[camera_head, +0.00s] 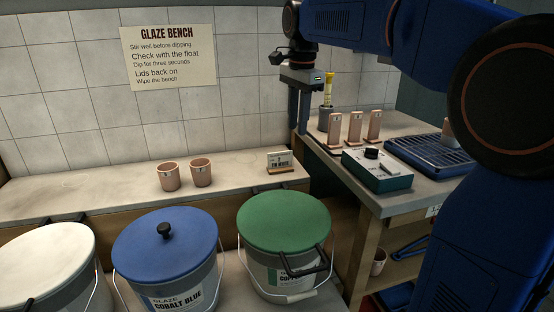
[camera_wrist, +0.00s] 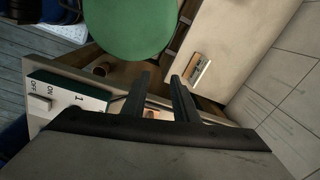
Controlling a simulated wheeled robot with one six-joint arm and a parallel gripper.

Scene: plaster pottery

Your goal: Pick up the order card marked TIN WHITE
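The order card (camera_head: 279,160) marked TIN WHITE stands upright in a small wooden holder on the back ledge, to the right of two pink cups. In the wrist view the card (camera_wrist: 201,72) shows at a slant on the pale ledge, ahead and to the right of the fingertips. My gripper (camera_head: 299,131) points down above and slightly right of the card in the head view, apart from it. In the wrist view its two dark fingers (camera_wrist: 160,78) stand apart with nothing held between them.
Two pink cups (camera_head: 186,174) stand on the ledge (camera_head: 100,192). Lidded buckets stand in front, with white, blue (camera_head: 166,243) and green (camera_head: 284,221) lids. At right, a bench holds a green switch box (camera_head: 376,176), upright pink test tiles (camera_head: 355,127) and a blue rack (camera_head: 428,151).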

